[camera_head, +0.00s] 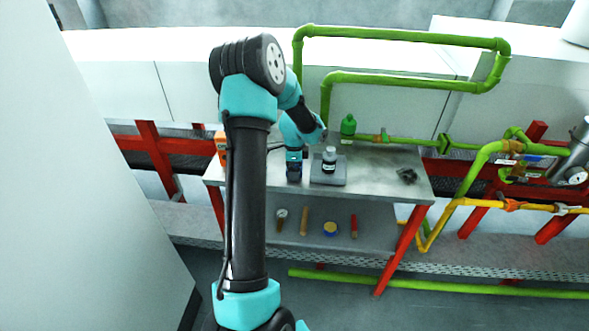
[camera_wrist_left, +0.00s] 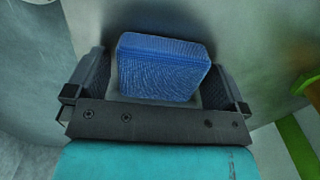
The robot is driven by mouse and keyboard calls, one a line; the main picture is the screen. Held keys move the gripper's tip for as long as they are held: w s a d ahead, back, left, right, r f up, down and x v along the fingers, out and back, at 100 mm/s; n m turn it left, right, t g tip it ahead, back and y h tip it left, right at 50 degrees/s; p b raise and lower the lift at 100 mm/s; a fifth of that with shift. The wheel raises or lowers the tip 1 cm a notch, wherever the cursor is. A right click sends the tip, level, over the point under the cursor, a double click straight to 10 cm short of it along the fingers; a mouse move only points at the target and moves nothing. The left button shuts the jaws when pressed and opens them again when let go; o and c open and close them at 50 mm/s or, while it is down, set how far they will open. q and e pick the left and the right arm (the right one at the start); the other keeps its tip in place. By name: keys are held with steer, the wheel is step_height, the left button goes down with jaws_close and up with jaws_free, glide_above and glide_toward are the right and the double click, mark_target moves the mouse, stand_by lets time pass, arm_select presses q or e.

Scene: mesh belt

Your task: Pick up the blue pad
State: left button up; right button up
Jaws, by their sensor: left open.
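The blue pad (camera_wrist_left: 163,68) is a ribbed blue block in the left wrist view. It lies between the two dark fingers of my left gripper (camera_wrist_left: 160,76), which is open, with a narrow gap at the left finger and little or none visible at the right. In the head view my left arm reaches over the grey table (camera_head: 375,165), and the left gripper (camera_head: 294,172) is low at the table's left half. The pad is mostly hidden there by the gripper. My right gripper is not in view.
Just right of the gripper, a grey bottle (camera_head: 329,158) stands on a small grey plate (camera_head: 328,179). A green bottle (camera_head: 348,127) stands behind, an orange object (camera_head: 221,147) at the left edge, and a dark part (camera_head: 407,176) at the right. Green pipes (camera_head: 410,80) rise behind the table.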

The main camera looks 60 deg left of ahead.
arm_select(q)
steer(key=c, duration=0.8)
steer(key=shift+r, duration=0.8)
steer(key=shift+s+d+r, duration=0.1)
steer(key=shift+d+r, duration=0.1)
steer(key=shift+r, duration=0.35)
steer(key=shift+s+d+r, duration=0.1)
steer(key=shift+d+r, duration=0.05)
steer(key=shift+r, duration=0.35)
steer(key=s+d+r, duration=0.1)
steer(key=s+d, duration=0.7)
steer(key=d, duration=0.5)
steer(key=shift+r, duration=0.2)
